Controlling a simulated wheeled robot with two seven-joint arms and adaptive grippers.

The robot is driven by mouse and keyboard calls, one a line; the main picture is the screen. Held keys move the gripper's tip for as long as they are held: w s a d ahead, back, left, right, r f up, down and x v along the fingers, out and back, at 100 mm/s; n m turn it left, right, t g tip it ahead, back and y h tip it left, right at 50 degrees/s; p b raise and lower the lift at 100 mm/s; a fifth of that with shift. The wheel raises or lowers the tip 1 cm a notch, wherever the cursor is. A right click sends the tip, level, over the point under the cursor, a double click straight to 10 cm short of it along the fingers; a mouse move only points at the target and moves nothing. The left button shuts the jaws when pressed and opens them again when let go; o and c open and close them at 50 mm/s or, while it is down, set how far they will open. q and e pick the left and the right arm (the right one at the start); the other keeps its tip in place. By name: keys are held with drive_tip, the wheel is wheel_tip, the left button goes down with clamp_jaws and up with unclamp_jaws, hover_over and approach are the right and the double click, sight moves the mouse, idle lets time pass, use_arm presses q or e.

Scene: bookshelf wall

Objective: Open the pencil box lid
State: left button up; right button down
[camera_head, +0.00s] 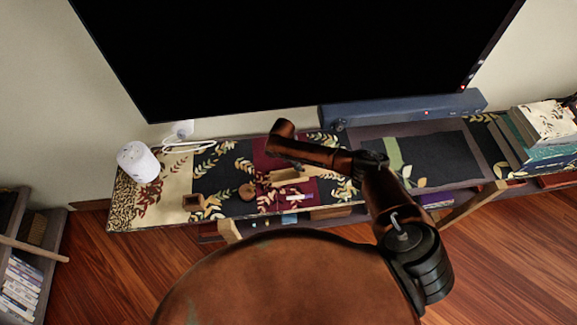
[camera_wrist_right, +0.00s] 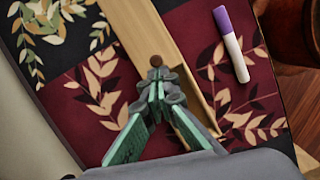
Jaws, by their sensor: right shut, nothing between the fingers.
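The pencil box (camera_head: 290,175) is a long light-wood box lying on the dark red part of the patterned shelf-top cloth. In the right wrist view the pencil box (camera_wrist_right: 138,28) runs from the top edge down under the gripper. A small round brown knob (camera_wrist_right: 155,60) sits on its top. My right gripper (camera_wrist_right: 158,92) is shut and empty, its tips over the box just short of the knob. I cannot tell whether the tips touch the box. The near end of the box is partly hidden by the fingers. My left gripper is not in view.
A white-and-purple marker (camera_wrist_right: 231,45) lies beside the box. A round brown object (camera_head: 247,191) and a small wooden square holder (camera_head: 193,201) stand to its left. A white speaker (camera_head: 138,162), a blue soundbar (camera_head: 405,108) and books (camera_head: 540,140) bound the shelf top.

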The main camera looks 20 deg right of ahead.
idle(0.3)
drive_tip(key=a, duration=0.1)
drive_tip(key=w+a, duration=0.2)
drive_tip(key=a, duration=0.1)
drive_tip(key=v, duration=1)
drive_tip(key=shift+d, duration=0.2)
